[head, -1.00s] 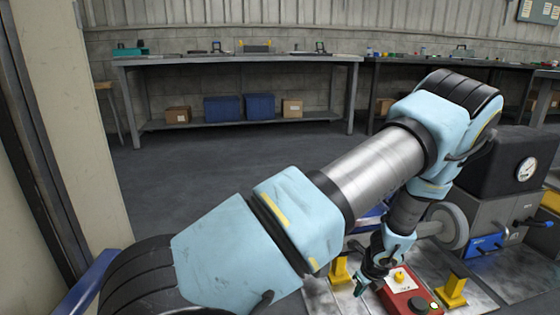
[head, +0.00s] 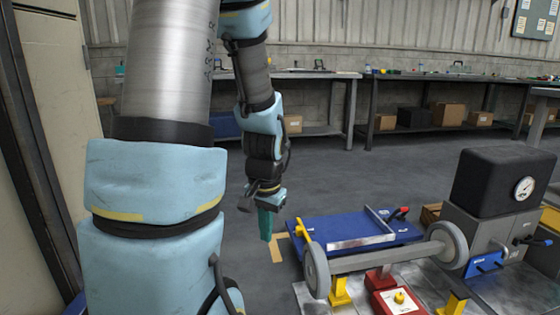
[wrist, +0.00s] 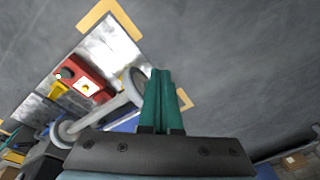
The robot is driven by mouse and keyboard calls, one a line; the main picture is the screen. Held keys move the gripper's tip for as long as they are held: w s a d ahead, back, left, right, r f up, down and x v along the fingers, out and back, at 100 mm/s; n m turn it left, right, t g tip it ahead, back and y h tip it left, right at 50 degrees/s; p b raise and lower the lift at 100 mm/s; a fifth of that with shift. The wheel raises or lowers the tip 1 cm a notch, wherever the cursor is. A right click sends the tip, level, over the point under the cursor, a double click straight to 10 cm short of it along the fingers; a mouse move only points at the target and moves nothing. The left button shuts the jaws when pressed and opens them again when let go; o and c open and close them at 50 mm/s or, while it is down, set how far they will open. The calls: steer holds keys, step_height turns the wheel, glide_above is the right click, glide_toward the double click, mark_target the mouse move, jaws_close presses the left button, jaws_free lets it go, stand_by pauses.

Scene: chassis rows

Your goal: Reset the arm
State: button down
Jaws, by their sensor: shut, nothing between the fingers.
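My gripper (head: 265,226) hangs from the arm left of the metal plate in the head view, with its green fingers pointing down. In the wrist view the green fingers (wrist: 163,80) lie together, shut, with nothing between them. My arm's large light blue and silver links fill the left of the head view and hide part of the back bench. My gripper appears apart from the fixtures beside it.
A blue board (head: 355,232), a wheeled axle (head: 385,262), a red box with a yellow button (head: 399,299) and a grey machine with a gauge (head: 505,195) stand at right. Benches (head: 350,105) line the back wall. Grey floor (head: 380,165) between is clear.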

steer(key=s+a+r+n, duration=0.4)
step_height(320, 180, up, 38)
steer(key=p, duration=3.8)
steer(key=shift+d, duration=0.3)
